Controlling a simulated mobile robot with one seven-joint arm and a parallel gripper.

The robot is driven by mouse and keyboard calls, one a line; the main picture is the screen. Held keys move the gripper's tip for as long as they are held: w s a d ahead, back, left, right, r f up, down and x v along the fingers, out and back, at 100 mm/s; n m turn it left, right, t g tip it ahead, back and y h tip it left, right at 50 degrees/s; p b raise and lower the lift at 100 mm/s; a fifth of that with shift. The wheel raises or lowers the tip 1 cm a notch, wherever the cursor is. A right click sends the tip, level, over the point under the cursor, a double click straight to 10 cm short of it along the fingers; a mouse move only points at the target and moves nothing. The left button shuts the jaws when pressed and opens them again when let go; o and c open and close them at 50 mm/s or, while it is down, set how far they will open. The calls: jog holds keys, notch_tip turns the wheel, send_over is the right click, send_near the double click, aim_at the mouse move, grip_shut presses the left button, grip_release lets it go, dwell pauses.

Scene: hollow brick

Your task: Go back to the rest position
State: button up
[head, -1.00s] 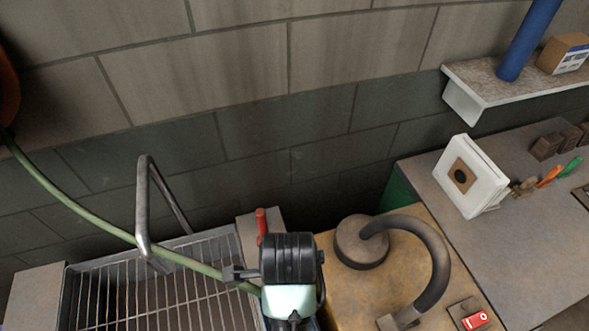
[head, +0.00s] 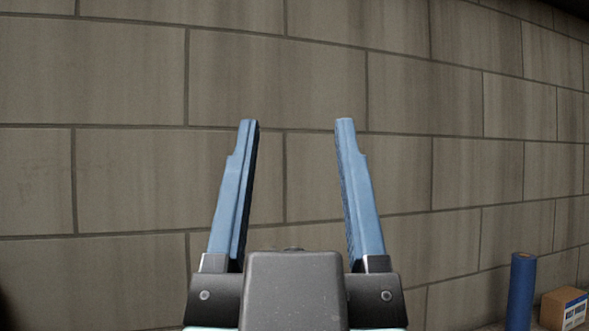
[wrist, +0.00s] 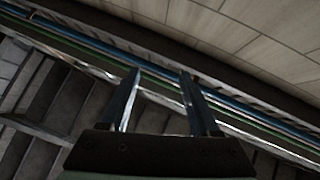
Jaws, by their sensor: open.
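My gripper (head: 297,122) stands upright in the middle of the head view, its two blue fingers wide apart with nothing between them. Only the block wall shows behind it.
A grey block wall (head: 130,80) fills most of the head view. A blue roll (head: 521,290) and a cardboard box (head: 563,308) stand at the lower right. The wrist view shows blue and green pipes (wrist: 90,52) along a wall.

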notch_tip(320, 180, down, 10)
jog(key=b, duration=0.9)
jog(key=shift+w+r, duration=0.15)
jog(key=shift+a+r, duration=0.15)
jog(key=shift+r, duration=0.05)
jog(key=shift+c, duration=1)
jog(key=shift+a, duration=0.1)
